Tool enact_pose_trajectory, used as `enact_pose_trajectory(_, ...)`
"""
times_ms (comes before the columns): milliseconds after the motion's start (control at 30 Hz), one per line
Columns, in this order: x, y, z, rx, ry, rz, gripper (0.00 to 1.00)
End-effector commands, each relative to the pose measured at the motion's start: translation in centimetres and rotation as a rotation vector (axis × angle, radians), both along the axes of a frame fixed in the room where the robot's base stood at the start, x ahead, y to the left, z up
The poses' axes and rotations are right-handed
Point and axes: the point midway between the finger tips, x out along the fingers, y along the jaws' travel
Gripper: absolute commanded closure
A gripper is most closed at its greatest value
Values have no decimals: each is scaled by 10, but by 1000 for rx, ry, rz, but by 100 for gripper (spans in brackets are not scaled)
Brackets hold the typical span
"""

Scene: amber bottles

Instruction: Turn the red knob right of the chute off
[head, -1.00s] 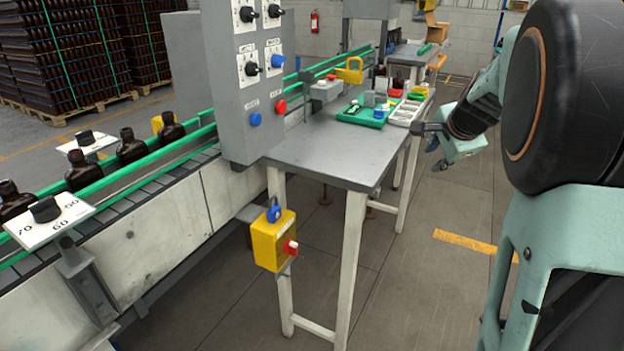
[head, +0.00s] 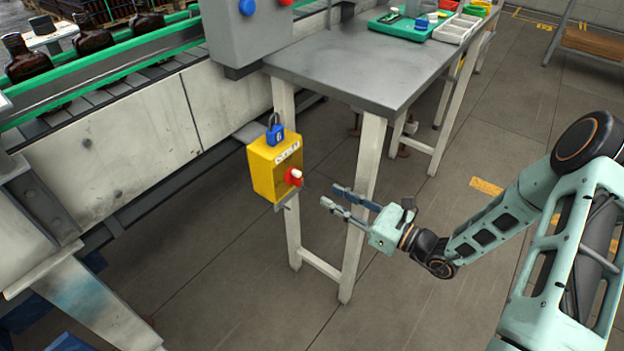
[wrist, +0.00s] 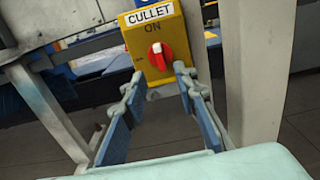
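A yellow box (head: 265,170) is mounted by the leg of the grey table. A red knob (head: 294,176) is on its right-facing side, and a blue padlock (head: 275,132) shows at its top. In the wrist view the box (wrist: 152,22) reads CULLET, with ON above the red knob (wrist: 160,60). The knob's white mark stands roughly upright, towards ON. My gripper (head: 331,195) is open and empty, a short way right of the knob. In the wrist view its two fingers (wrist: 160,82) stand apart, on either side just below the knob. I cannot pick out the chute.
The table (head: 350,62) and its front leg (head: 362,200) are close to my gripper. The conveyor (head: 130,130) with brown bottles (head: 95,35) runs at the left. A grey panel (head: 240,35) with a blue button stands above. The floor on the right is open.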

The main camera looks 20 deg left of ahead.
Motion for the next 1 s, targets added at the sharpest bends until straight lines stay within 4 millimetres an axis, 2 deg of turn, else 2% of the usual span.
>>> enact_pose_trajectory(533,33,83,-1,1,-2,2,73)
enact_pose_trajectory(733,39,97,0,1,0,1,73)
enact_pose_trajectory(1000,40,98,0,0,1,0,73)
